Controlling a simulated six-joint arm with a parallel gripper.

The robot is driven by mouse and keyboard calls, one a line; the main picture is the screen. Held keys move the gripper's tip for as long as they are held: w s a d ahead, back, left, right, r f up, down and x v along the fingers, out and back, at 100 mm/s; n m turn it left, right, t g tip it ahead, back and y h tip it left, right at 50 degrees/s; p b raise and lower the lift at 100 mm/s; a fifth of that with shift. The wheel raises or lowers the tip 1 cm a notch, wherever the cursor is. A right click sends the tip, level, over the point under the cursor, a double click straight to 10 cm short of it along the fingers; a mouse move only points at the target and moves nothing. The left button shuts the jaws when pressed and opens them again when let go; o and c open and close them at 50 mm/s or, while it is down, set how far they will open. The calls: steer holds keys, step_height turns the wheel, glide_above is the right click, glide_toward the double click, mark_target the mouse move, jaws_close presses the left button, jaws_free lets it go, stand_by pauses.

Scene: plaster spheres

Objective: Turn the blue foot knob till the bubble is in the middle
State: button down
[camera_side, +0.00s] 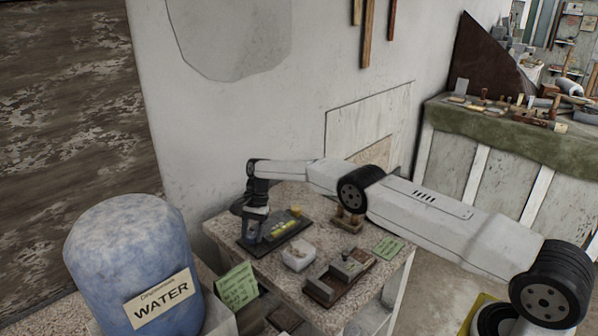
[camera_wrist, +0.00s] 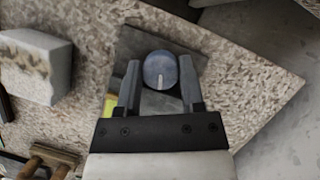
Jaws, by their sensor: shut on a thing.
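A dark levelling plate (camera_side: 270,243) lies on the speckled stone tabletop, with a yellow-green vial (camera_side: 285,226) on it. A corner of the vial also shows in the wrist view (camera_wrist: 110,106), left of my gripper. The bubble cannot be made out in either view. The blue-grey round foot knob (camera_wrist: 160,69) sits between my fingertips in the wrist view, its white line pointing down the picture. My gripper (camera_wrist: 160,82) is shut on the knob, one finger on each side. In the side view my gripper (camera_side: 254,236) points down at the plate's left end and hides the knob.
A small yellow piece (camera_side: 296,210) stands at the plate's far end. A white block (camera_side: 297,254) lies in front of the plate. A brown-and-grey tool (camera_side: 338,278) and green cards (camera_side: 388,247) are to the right. A blue water barrel (camera_side: 130,265) stands at front left.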

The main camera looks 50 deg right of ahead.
mark_target(252, 234)
stand_by(0.4)
steer(key=shift+c, duration=2.4)
jaws_free()
steer(key=shift+v, duration=2.05)
step_height(252, 234, up, 8)
steer(key=shift+d, duration=0.2)
steer(key=shift+w+f, duration=0.1)
steer(key=shift+o, duration=1.3)
steer(key=shift+f, duration=0.1)
